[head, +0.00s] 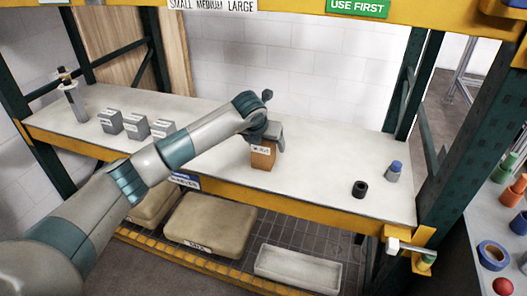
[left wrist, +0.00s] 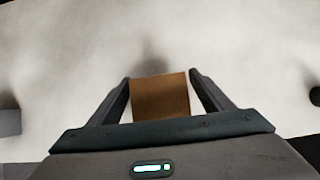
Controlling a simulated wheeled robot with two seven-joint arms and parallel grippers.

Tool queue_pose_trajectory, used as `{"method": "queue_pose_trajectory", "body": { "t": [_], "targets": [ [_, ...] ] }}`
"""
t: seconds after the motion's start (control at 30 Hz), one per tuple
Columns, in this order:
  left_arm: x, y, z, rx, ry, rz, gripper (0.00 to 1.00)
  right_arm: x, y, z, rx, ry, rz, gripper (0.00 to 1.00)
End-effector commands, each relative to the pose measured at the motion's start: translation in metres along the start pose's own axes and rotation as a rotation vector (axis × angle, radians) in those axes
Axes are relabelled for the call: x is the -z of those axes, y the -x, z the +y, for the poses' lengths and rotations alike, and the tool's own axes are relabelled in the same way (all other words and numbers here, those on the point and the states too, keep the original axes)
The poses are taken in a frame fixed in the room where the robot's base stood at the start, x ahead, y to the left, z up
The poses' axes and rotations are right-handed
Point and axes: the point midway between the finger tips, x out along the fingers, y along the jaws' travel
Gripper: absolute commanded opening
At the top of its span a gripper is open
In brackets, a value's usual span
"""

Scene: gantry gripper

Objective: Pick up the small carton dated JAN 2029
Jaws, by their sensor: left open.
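A small brown carton (head: 263,158) with a white label stands on the shelf's middle, near the front edge. The label's print is too small to read. My left gripper (head: 268,140) is at the top of this carton. In the left wrist view the brown carton (left wrist: 160,96) lies between the two fingers of my left gripper (left wrist: 160,84). The fingers are open, one on each side, with a narrow gap visible on the right. My right gripper is in neither view.
Several grey labelled blocks (head: 136,127) stand on the shelf (head: 325,165) to the left. A black cylinder (head: 360,188) and a blue-topped grey piece (head: 394,171) stand to the right. Green uprights (head: 480,120) frame the shelf. Its right middle is clear.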

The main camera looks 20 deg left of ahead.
Motion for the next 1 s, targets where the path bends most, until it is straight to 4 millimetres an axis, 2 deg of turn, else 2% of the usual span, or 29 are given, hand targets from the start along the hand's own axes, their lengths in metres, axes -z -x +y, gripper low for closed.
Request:
{"method": "queue_pose_trajectory", "body": {
  "t": [0.17,0.4,0.77,1.0],
  "targets": [
    [0.000,0.000,0.000,0.000,0.000,0.000,0.73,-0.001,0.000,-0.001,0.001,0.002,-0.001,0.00],
    [0.000,0.000,0.000,0.000,0.000,0.000,0.20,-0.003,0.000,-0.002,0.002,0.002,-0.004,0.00],
    [-0.003,0.003,0.000,0.000,0.000,-0.003,0.20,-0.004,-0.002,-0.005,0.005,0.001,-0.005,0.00],
    [-0.014,0.021,0.000,0.001,0.001,-0.006,0.20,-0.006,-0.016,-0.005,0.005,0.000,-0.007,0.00]
  ]
}}
